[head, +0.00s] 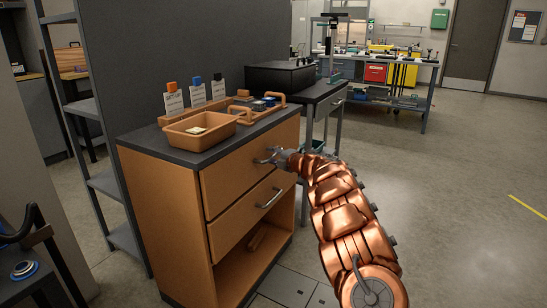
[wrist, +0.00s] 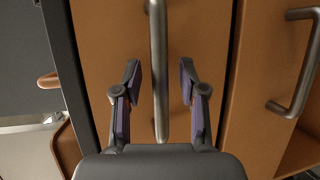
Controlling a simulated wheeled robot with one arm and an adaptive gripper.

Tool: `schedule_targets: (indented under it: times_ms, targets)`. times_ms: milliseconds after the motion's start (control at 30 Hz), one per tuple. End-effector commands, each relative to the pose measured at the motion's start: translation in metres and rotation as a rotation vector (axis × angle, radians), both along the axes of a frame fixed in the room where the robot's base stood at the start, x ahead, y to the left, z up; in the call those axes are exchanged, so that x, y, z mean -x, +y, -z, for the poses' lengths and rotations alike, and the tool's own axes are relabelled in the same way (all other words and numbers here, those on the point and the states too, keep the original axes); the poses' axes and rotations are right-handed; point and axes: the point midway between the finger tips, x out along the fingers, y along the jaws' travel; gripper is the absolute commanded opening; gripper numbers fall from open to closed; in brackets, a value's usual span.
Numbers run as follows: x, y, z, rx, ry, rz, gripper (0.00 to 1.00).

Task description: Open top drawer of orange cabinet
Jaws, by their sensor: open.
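The orange cabinet (head: 189,232) stands at the left in the head view, with a dark top. Its top drawer (head: 222,182) looks shut, flush with the front; its front also fills the middle of the wrist view (wrist: 90,60). My gripper (head: 268,156) is at this drawer's handle and largely hides it in the head view. In the wrist view the bar handle (wrist: 159,65) runs between the open fingers of my gripper (wrist: 160,82), with a gap on each side. The fingers do not close on it.
The lower drawer's handle (head: 270,198) is below, with an open shelf (head: 255,265) underneath. An orange tray (head: 199,134) and small tagged items stand on the cabinet. A dark side table (head: 325,92) stands behind my arm. The floor (head: 450,200) at right is clear.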

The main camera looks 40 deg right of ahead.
Motion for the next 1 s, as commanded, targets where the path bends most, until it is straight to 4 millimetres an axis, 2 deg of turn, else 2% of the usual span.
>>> schedule_targets:
  times_ms: [67,467,1000]
  targets:
    - [0.0001,-0.0001,0.0000,0.000,0.000,0.000,0.40]
    - [0.0002,-0.0001,0.0003,-0.001,0.000,0.000,0.00]
    - [0.0006,-0.0002,0.0008,-0.001,0.001,0.001,0.00]
